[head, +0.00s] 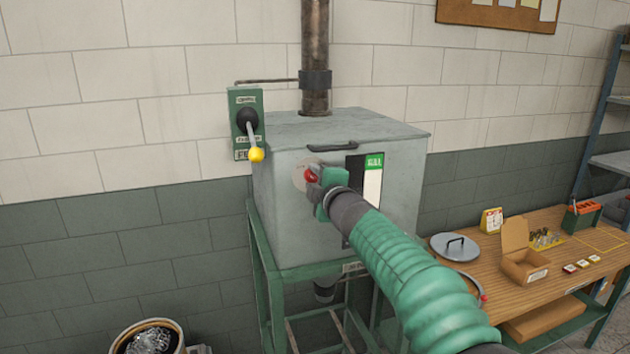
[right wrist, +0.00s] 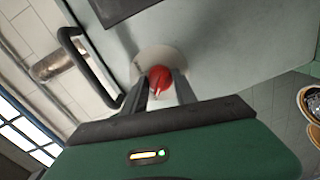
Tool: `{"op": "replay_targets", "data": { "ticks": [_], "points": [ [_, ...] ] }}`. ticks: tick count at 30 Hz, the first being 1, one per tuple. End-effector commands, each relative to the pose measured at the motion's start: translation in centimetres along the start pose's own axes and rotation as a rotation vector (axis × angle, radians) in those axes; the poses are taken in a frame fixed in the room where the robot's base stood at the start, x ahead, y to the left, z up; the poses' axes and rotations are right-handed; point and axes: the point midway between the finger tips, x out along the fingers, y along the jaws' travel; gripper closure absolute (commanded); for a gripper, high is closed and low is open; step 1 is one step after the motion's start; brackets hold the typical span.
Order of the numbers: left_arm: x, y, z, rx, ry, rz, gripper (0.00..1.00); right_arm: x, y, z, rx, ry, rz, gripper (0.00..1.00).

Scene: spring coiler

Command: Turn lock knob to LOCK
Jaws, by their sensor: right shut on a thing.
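The lock knob (head: 311,175) is red and sits on a round pale plate (head: 299,172) on the front of the grey metal box (head: 285,225). My right gripper (head: 316,180) reaches in from the lower right and is shut on the knob. In the right wrist view the red knob (right wrist: 160,80) lies between the two dark fingers (right wrist: 161,88). The gripper hides part of the knob and plate in the head view. I cannot read any lock marking on the plate. My left gripper is not in view.
A green lever panel (head: 242,140) with a yellow-tipped handle is on the wall left of the box. A wooden table (head: 510,290) at the right holds a round lid (head: 455,247) and an open cardboard box (head: 522,262). A bin (head: 150,338) stands at lower left.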

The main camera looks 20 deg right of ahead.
Motion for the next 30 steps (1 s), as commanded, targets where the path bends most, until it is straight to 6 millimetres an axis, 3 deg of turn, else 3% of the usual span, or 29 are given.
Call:
{"op": "replay_targets", "data": {
  "ticks": [5, 6, 11, 22, 26, 30],
  "points": [
    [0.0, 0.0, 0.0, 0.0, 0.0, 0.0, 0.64, 0.1, -0.5, 0.0, -0.001, 0.0, -0.008, 1.0],
    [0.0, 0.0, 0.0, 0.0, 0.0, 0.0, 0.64, 0.1, -0.5, 0.0, -0.001, 0.0, -0.009, 0.64],
    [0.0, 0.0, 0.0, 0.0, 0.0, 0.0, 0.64, 0.1, -0.4, 0.0, 0.0, 0.0, -0.007, 0.45],
    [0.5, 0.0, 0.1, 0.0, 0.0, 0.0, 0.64, -0.7, -0.3, 0.0, 0.001, 0.0, -0.002, 0.45],
    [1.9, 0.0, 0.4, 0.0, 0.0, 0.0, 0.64, -3.3, -0.5, 0.1, 0.001, 0.0, 0.0, 0.45],
    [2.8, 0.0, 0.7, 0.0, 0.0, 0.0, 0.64, -7.5, -0.4, 0.1, 0.001, -0.001, 0.001, 0.45]
  ]
}}
